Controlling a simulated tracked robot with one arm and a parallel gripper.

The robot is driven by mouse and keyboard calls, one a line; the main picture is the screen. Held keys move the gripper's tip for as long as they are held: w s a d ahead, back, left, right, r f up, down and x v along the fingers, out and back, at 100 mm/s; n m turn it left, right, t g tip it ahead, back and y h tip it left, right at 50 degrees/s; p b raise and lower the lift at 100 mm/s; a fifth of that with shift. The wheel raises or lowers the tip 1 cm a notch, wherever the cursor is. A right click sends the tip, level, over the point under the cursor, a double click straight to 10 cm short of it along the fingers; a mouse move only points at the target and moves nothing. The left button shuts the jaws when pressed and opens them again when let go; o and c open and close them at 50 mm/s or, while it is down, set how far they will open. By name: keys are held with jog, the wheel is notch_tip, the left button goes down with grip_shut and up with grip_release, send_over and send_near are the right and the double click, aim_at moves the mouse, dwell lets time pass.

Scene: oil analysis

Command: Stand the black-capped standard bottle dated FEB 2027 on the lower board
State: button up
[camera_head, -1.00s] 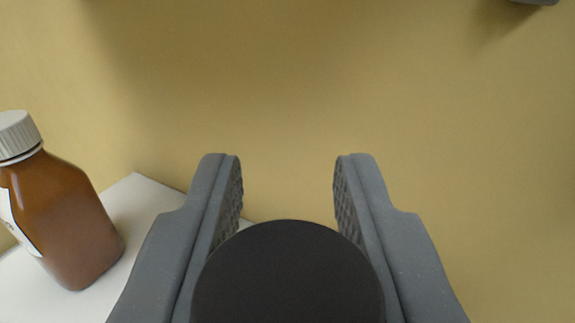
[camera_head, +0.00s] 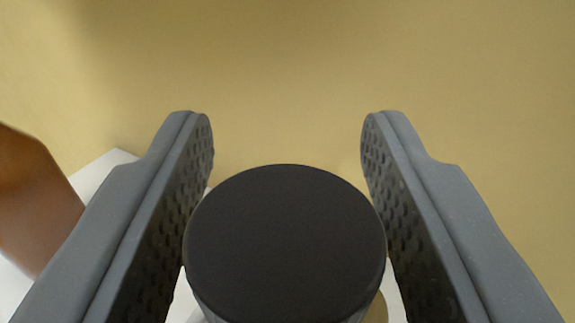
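A bottle with a flat black cap (camera_head: 286,245) stands between the fingers of my gripper (camera_head: 287,165). The cap hides most of the bottle's body, and no date can be read. The fingers are spread wide, with slight gaps showing between the cap and the textured pads. A white board (camera_head: 98,172) shows at the lower left and in slivers beside the cap; I cannot tell whether it is the lower board.
A brown bottle (camera_head: 32,205) stands at the left edge on the white board, partly cut off and close to my left finger.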

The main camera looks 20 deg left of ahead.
jog(key=shift+r, duration=0.2)
jog(key=b+v, duration=0.1)
jog(key=v, duration=1.1)
jog(key=shift+b, duration=0.3)
jog(key=s+d+r+m+g+h, duration=0.1)
jog(key=s+d+r+m+h, duration=0.4)
jog(key=s+d+r, duration=0.6)
jog(key=d+h, duration=0.2)
jog(key=d, duration=0.1)
jog(key=shift+s+r+h, duration=0.25)
jog(key=shift+r+h, duration=0.05)
jog(key=shift+r, duration=0.1)
jog(key=shift+d+f, duration=0.1)
notch_tip(320, 180, down, 6)
jog(key=b, duration=0.6)
